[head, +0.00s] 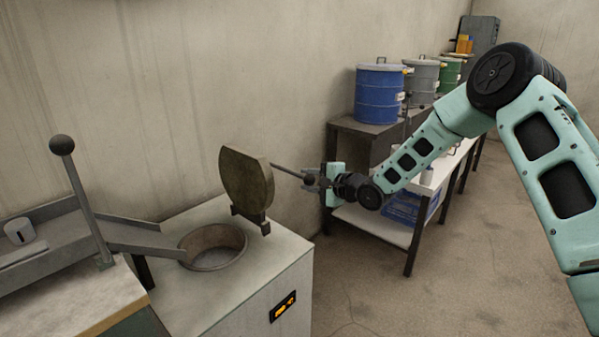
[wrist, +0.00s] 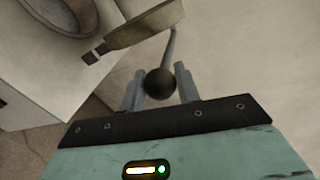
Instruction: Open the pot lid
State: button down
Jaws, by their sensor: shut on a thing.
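The pot lid (head: 247,177) is a thick, round, brownish plate. It stands tilted up, close to upright, on a hinge (head: 250,217) beside the round pot opening (head: 212,262), which is uncovered. A thin handle rod (head: 289,171) runs from the lid toward my gripper (head: 314,180). In the wrist view my gripper (wrist: 158,84) is shut on the dark ball knob (wrist: 159,82) at the rod's end, with one finger on each side. The lid also shows edge-on there (wrist: 143,30), with part of the pot rim (wrist: 88,22).
The pot is set in a pale cabinet (head: 268,262). A metal chute (head: 135,238) and a lever with a ball top (head: 83,195) stand at its left. A table with a blue drum (head: 380,95) and other drums is behind my arm. Bare floor (head: 375,290) lies to the right.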

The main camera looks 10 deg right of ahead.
jog(key=shift+w+d+m+p, duration=0.4)
jog(key=shift+w+d+p, duration=0.15)
jog(key=shift+d, duration=0.15)
jog(key=shift+f, duration=0.1)
jog(key=c, duration=1.1)
grip_release()
jog(key=shift+o, duration=0.2)
jog(key=shift+s, duration=0.1)
jog(key=v, duration=1.7)
jog(key=shift+d, duration=0.2)
